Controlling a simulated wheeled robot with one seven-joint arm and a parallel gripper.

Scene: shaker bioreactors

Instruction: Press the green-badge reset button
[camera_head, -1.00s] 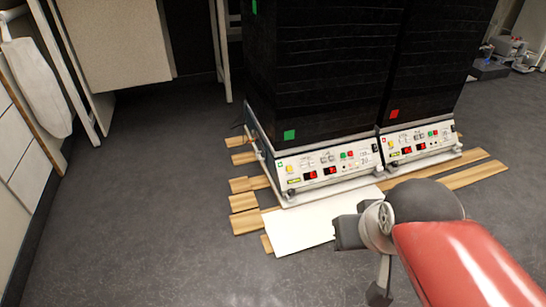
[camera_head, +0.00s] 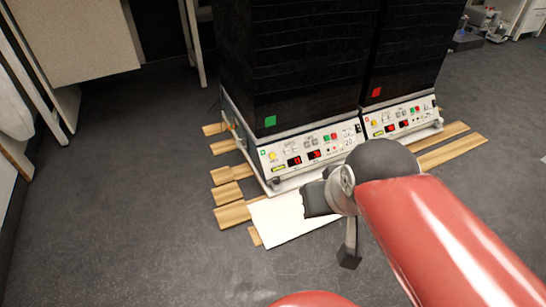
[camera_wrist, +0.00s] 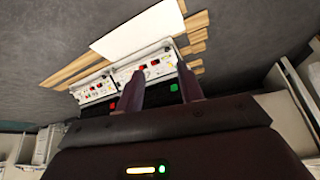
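The green badge (camera_head: 270,121) is a green square low on the left black tower, and it also shows in the wrist view (camera_wrist: 174,87). The white control panel (camera_head: 310,151) below it has red displays, a yellow button (camera_head: 272,156) and small green and red buttons (camera_head: 330,137). The labels are too small to tell which is reset. In the wrist view this panel (camera_wrist: 150,66) lies beyond the fingers, upside down. My gripper (camera_wrist: 161,72) is open and empty, its fingers apart.
A second black tower with a red badge (camera_head: 376,92) and a similar panel (camera_head: 400,119) stands to the right. Wooden slats (camera_head: 232,214) and a white board (camera_head: 285,220) lie on the floor under and before the units. Grey floor is free at the left and front.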

